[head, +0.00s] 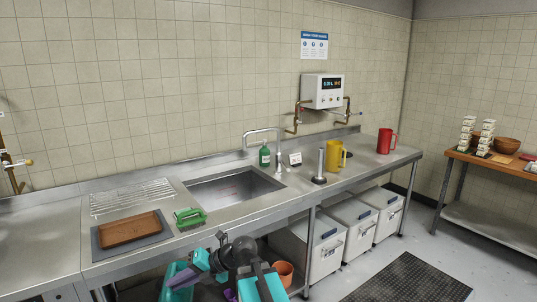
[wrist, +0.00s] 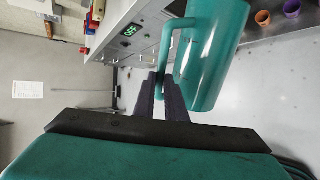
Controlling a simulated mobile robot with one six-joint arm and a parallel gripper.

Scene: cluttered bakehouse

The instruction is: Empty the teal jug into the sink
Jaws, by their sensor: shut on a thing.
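The teal jug (wrist: 213,55) fills the upper middle of the wrist view, its handle on the left. My gripper (wrist: 160,82) is shut on that handle, a dark finger on either side. The jug's opening and contents are hidden from me. In the head view my arm is low at the front of the counter; I cannot clearly tell the jug from my teal arm parts there. The steel sink (head: 228,188) is set into the counter behind, its basin open and apparently empty, with a tap (head: 278,150) at its back right.
A green brush (head: 189,217) and a wooden tray (head: 130,229) lie left of the sink. A green bottle (head: 264,156) stands behind it. A yellow jug (head: 334,157) and a red jug (head: 387,141) stand to the right. An orange pot (head: 284,271) is below the counter.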

